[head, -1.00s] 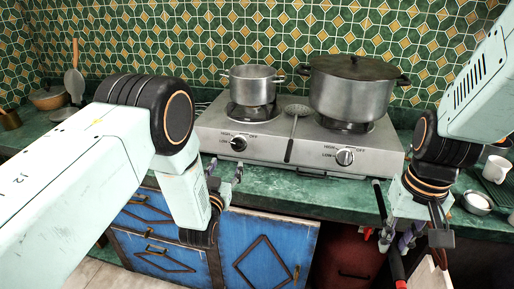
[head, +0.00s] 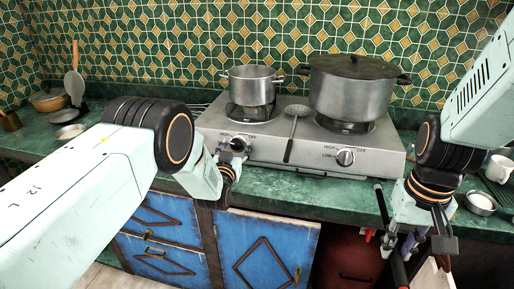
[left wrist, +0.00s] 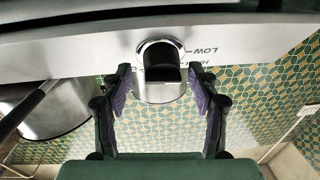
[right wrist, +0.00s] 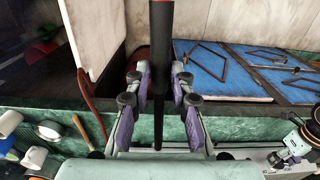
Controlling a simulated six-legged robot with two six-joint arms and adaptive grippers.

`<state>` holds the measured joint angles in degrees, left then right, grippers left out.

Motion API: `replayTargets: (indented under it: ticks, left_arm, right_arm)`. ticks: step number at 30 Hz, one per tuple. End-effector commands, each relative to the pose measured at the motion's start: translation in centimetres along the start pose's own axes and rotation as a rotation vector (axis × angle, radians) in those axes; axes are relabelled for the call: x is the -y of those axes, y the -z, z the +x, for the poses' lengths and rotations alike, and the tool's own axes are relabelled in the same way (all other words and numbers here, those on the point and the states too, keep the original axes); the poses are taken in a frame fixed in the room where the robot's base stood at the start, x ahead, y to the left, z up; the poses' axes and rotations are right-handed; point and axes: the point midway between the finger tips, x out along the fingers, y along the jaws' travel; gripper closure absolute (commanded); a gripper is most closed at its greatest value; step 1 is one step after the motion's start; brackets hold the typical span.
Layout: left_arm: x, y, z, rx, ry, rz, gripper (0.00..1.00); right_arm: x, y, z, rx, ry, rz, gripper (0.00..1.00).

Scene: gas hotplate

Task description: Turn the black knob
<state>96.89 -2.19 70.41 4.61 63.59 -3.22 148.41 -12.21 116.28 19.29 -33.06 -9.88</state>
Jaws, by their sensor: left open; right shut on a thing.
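The black knob (head: 238,144) is on the left front of the steel hotplate (head: 215,122). In the left wrist view the knob (left wrist: 160,60) is a black bar on a round silver base, beside the word LOW. My left gripper (head: 230,152) is right in front of it. In the left wrist view the purple-padded fingers (left wrist: 161,95) are open, one on each side of the knob, with gaps to it. My right gripper (head: 397,240) is below the counter edge at the right. In the right wrist view it (right wrist: 162,95) is shut on a black and red rod (right wrist: 161,35).
A second, silver knob (head: 345,157) is on the hotplate's right front. A small pot (head: 252,88) and a large lidded pot (head: 350,95) stand on the burners. A slotted ladle (head: 292,128) lies between them. Blue cabinets (head: 262,245) are below.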

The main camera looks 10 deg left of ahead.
Motion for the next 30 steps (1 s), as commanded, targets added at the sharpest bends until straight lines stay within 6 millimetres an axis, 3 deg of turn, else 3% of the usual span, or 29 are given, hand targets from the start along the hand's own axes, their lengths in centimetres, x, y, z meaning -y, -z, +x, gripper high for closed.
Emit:
replayTargets:
  ticks: [5,24,30]
  left_arm:
    - [0.04,-0.01,-0.01,0.001,0.001,0.0,0.39]
    - [-0.03,0.01,-0.02,0.0,-0.001,0.0,0.93]
    - [-0.24,-0.01,0.04,0.005,0.036,-0.063,0.93]
  right_arm:
    - [0.01,0.04,-0.04,-0.001,0.0,0.0,1.0]
    - [0.0,0.04,-0.03,-0.001,0.0,0.0,1.0]
    - [0.0,0.04,0.56,-0.001,0.0,0.0,1.0]
